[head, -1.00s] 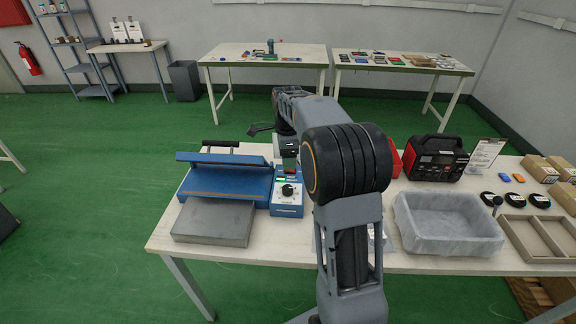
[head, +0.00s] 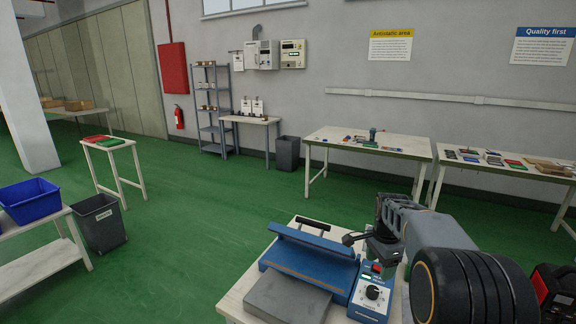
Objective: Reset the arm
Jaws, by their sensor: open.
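My arm folds in from the lower right of the head view, with its grey link reaching back and left. My gripper (head: 354,238) is a small dark shape at the arm's far end, above the back right of the blue press. It is open, and nothing shows between its fingers. The blue press (head: 310,260) has a raised lid bar and a grey plate (head: 287,299) in front. Its control box (head: 371,294) with a dial stands at its right. My arm hides the part of the table to the right of the box.
A red and black device (head: 553,291) shows at the right edge. Behind are two work tables (head: 335,135) with small parts. At left are a blue bin (head: 28,200), a grey waste bin (head: 100,222) and a small table (head: 108,146). Green floor (head: 190,235) between them is clear.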

